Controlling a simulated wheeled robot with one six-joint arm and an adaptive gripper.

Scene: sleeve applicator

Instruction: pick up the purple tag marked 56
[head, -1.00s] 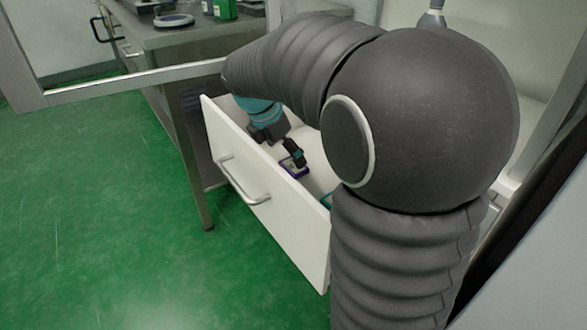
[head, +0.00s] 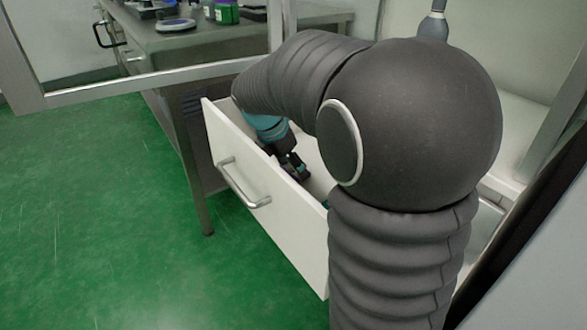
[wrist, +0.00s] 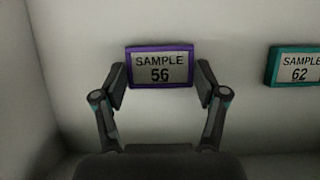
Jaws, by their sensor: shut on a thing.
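The purple tag (wrist: 160,66), a purple frame around a plate reading SAMPLE 56, is in the middle of the wrist view. My gripper (wrist: 161,83) has one finger at each side of it and is shut on it. The frames do not show whether the tag is clear of the drawer floor. In the head view my gripper (head: 296,168) is low inside the open white drawer (head: 262,208), and the tag is hidden there behind it.
A teal tag (wrist: 294,67) marked SAMPLE 62 lies to the right of the purple one, apart from it, cut by the picture's edge. The drawer's front wall and metal handle (head: 240,187) stand close to my gripper. A bench (head: 190,40) stands behind.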

